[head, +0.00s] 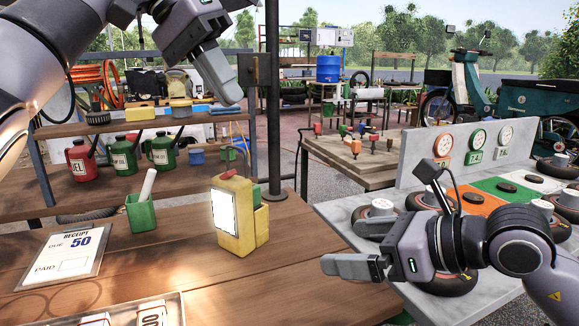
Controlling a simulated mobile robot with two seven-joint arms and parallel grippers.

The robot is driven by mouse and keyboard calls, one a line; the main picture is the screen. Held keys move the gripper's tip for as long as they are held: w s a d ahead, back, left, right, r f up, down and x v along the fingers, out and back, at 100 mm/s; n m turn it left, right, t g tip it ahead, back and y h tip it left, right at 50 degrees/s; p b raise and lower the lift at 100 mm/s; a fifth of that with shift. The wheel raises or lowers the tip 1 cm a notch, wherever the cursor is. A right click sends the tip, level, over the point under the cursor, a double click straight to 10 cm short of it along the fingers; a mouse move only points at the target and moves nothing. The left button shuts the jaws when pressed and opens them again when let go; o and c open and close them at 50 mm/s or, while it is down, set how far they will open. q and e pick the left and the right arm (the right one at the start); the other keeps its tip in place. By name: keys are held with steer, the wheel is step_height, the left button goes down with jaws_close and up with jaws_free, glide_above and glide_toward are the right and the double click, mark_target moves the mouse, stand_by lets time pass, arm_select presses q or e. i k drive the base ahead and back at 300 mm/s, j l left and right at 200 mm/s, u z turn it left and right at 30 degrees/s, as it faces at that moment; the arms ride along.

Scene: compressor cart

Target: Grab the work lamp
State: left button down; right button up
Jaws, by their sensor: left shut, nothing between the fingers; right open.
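The yellow work lamp (245,222) stands upright on the wooden bench, with its white panel lit and a red part on its top. My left gripper (230,97) is shut and empty, pointing down above and behind the lamp in the picture, apart from it. My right gripper (327,266) is open and empty. It points left, to the right of and nearer than the lamp, beside the edge of the grey table, and does not touch the lamp.
A green box (140,214) with a white stick and a receipt sheet (62,252) lie left of the lamp. A tray (175,306) with cards is at the front edge. Red and green cans (162,150) stand behind. The grey table (343,215) holds several wheels.

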mark_target(233, 200)
steer(key=k+l, duration=0.15)
steer(key=l, duration=0.2)
steer(key=k+l, duration=0.2)
steer(key=l, duration=0.15)
steer(key=k+l, duration=0.15)
steer(key=l, duration=0.2)
steer(key=k+l, duration=0.15)
steer(key=l, duration=0.15)
